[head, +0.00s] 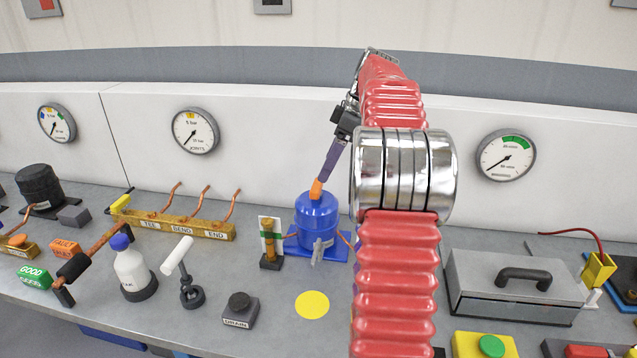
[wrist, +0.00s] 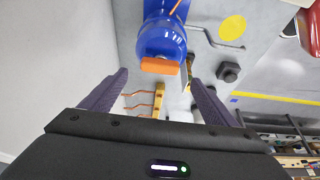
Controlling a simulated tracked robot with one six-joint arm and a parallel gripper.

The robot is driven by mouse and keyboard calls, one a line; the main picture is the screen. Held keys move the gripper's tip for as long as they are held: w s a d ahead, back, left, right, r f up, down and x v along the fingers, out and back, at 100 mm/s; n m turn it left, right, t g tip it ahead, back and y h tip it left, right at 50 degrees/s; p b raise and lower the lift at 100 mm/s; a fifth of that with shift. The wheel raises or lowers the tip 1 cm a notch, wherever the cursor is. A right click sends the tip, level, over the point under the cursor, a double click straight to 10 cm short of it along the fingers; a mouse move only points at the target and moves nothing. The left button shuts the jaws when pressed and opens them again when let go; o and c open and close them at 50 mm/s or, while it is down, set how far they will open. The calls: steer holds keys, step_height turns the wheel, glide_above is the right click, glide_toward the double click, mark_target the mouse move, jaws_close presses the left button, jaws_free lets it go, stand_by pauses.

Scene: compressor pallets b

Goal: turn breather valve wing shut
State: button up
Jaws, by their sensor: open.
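The blue compressor (head: 317,222) stands on a blue plate on the bench. An orange wing (head: 316,188), which I take to be the breather valve wing, sits on its top. In the wrist view the orange wing (wrist: 160,66) lies crosswise against the blue compressor (wrist: 163,38). My gripper (head: 325,177) has purple fingers and comes down from above at a slant to the wing. In the wrist view my gripper (wrist: 158,78) is open, its fingertips apart on either side of the wing. I see no finger contact, and the exact depth gap cannot be told.
A grey lever (head: 317,251) hangs at the compressor's front. A small post with a copper-coloured piece (head: 268,244) stands close to its left. A yellow disc (head: 312,304) lies in front. A grey lidded box (head: 514,285) stands right. Copper tubes rise from the brass manifold (head: 172,224) at left.

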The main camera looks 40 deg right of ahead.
mark_target(317, 185)
steer(key=x, duration=0.7)
steer(key=shift+w+f, duration=0.1)
steer(key=shift+f, duration=0.05)
steer(key=shift+c, duration=0.4)
steer(key=c, duration=0.9)
steer(key=shift+a, duration=0.2)
steer(key=shift+c, duration=0.4)
steer(key=shift+d, duration=0.1)
